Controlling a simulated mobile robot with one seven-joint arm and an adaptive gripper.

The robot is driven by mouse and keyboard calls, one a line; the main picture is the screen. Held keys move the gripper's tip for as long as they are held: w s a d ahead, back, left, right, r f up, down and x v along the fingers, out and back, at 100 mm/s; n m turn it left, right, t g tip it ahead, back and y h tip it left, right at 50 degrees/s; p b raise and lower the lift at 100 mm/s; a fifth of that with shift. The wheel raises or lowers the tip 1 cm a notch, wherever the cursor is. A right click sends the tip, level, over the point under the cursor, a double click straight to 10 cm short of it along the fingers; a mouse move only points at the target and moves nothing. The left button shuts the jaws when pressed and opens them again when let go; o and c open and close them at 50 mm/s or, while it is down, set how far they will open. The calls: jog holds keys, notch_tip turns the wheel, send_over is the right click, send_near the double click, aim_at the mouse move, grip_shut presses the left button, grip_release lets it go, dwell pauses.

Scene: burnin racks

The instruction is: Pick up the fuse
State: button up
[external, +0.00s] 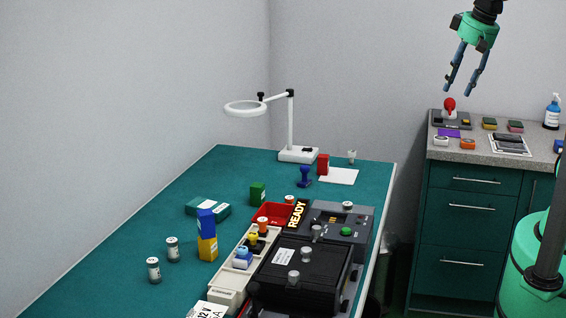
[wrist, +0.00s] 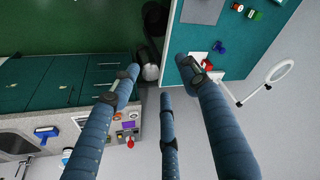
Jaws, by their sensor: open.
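My gripper (external: 466,88) is open and empty, high in the air above the grey-topped counter at the right of the external view. Its blue fingers also spread wide in the wrist view (wrist: 160,76). I cannot tell for certain which thing is the fuse. Two small pale cylinders with dark bands, one nearer (external: 153,270) and one farther (external: 172,250), stand upright on the green bench's left part. They may be fuses or jars. A red bin (external: 286,210) on the bench holds a small item too small to make out. My gripper is far from all of these.
The bench's left side is mostly clear.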

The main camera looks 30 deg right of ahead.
jog(key=w+a+f+n+g, duration=0.1)
jog(key=w+a+f+g, duration=0.1)
jog(key=w+a+f, duration=0.8)
jog(key=g, duration=0.2)
send_over(347, 204)
notch_tip(347, 204, down, 14)
jog(key=shift+w+d+n+h, duration=0.2)
jog(key=shift+n+h, duration=0.1)
jog(key=shift+n, duration=0.1)
jog(key=shift+f+b, duration=0.95)
jog(key=shift+f, duration=3.35)
jog(key=shift+s+f+b, duration=0.15)
jog(key=shift+f+b, duration=0.55)
jog(key=shift+f, duration=1.9)
